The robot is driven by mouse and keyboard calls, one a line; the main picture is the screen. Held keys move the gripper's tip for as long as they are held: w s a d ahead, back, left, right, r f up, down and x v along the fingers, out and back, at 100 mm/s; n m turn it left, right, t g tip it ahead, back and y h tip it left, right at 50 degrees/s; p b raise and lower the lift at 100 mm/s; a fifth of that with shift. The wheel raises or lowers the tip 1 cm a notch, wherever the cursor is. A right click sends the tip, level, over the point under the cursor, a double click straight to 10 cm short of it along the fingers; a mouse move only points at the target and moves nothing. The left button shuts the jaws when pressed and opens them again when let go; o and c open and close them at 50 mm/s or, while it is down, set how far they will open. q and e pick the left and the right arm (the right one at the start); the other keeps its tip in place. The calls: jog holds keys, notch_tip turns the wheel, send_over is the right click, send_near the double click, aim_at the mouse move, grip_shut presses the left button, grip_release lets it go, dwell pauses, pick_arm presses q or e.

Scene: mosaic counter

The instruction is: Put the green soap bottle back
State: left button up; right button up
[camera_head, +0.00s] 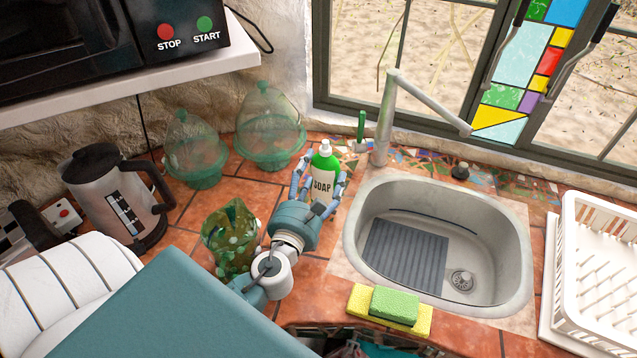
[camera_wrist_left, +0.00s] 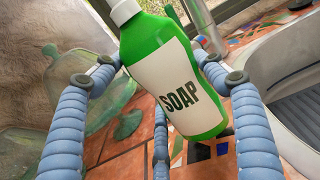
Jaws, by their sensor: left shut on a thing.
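The green soap bottle (camera_head: 325,168) has a white cap and a white label reading SOAP. It stands near the back of the counter, left of the sink. My left gripper (camera_head: 318,190) is shut on it, with the blue fingers on both sides of the bottle. In the left wrist view the bottle (camera_wrist_left: 178,75) fills the middle between the fingers and looks tilted in the picture. I cannot tell whether its base touches the counter. My right gripper is not in view.
The sink (camera_head: 440,245) is right of the bottle, with the faucet (camera_head: 385,120) behind. Green glass jars (camera_head: 268,130) stand at the back left. A green glass pitcher (camera_head: 230,238) stands close to my left arm. Sponges (camera_head: 390,305) lie at the sink's front edge. A white dish rack (camera_head: 598,270) is far right.

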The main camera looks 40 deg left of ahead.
pick_arm(q)
jog(key=shift+f, duration=0.7)
jog(key=shift+f, duration=0.1)
jog(key=o, duration=1.3)
jog(key=shift+f, duration=0.1)
